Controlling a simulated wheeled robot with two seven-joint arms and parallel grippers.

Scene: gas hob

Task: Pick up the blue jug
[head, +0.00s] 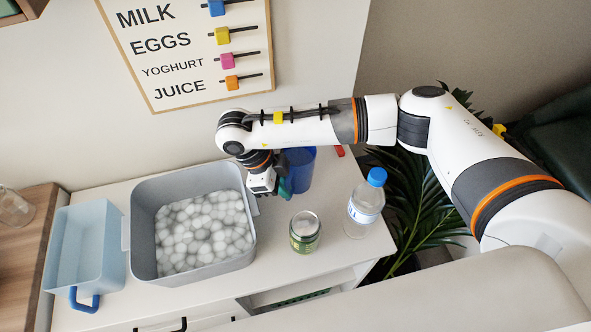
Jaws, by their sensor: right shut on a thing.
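The blue jug (301,168) stands or hangs at the back of the white counter, right of the grey tub. My right arm reaches across from the right, and my right gripper (284,187) is at the jug's left front side, shut on it. The wrist and fingers hide part of the jug, including its near left side. I cannot tell whether its base touches the counter. My left gripper is not in view.
A grey tub (137,226) of pale balls stands left of the gripper. A green-labelled jar (305,233) and a blue-capped bottle (364,206) stand in front right. A light-blue bin (83,243) is far left. A plant (415,200) stands beyond the counter's right edge.

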